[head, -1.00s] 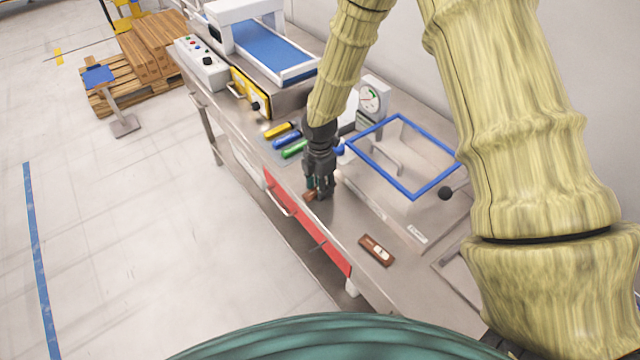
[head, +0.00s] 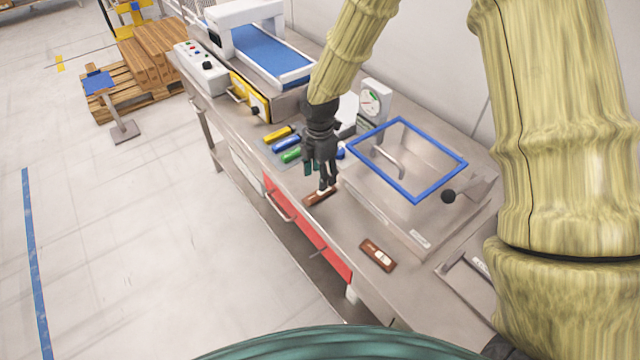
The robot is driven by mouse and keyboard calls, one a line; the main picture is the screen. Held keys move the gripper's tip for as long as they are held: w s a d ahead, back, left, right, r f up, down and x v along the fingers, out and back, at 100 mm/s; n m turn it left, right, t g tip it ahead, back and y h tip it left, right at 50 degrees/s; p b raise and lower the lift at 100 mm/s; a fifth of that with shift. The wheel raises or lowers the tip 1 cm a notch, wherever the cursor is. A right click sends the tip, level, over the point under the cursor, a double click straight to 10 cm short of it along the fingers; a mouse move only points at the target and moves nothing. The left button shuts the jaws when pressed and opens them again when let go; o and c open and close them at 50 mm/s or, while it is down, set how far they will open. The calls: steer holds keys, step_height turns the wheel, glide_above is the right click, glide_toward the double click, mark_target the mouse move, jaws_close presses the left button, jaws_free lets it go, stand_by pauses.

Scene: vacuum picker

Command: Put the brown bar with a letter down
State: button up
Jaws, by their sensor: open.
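A brown bar (head: 319,197) lies on the steel worktop below my gripper (head: 320,184). A pale patch shows near its right end; I cannot make out a letter. My gripper is open, pointing down, with its fingertips just above or beside this bar; I cannot tell whether they touch it. A second brown bar (head: 378,254) with a white marking lies on the worktop nearer to me and to the right, apart from the gripper.
A clear box with a blue rim (head: 432,195) stands right of the gripper. Yellow, blue and green bars (head: 290,156) lie behind it. A dial gauge (head: 372,98) and a conveyor (head: 268,50) stand farther back. The worktop (head: 348,222) between the two brown bars is bare.

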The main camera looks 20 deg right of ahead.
steer(key=shift+r+b, duration=0.75)
steer(key=shift+r, duration=2.15)
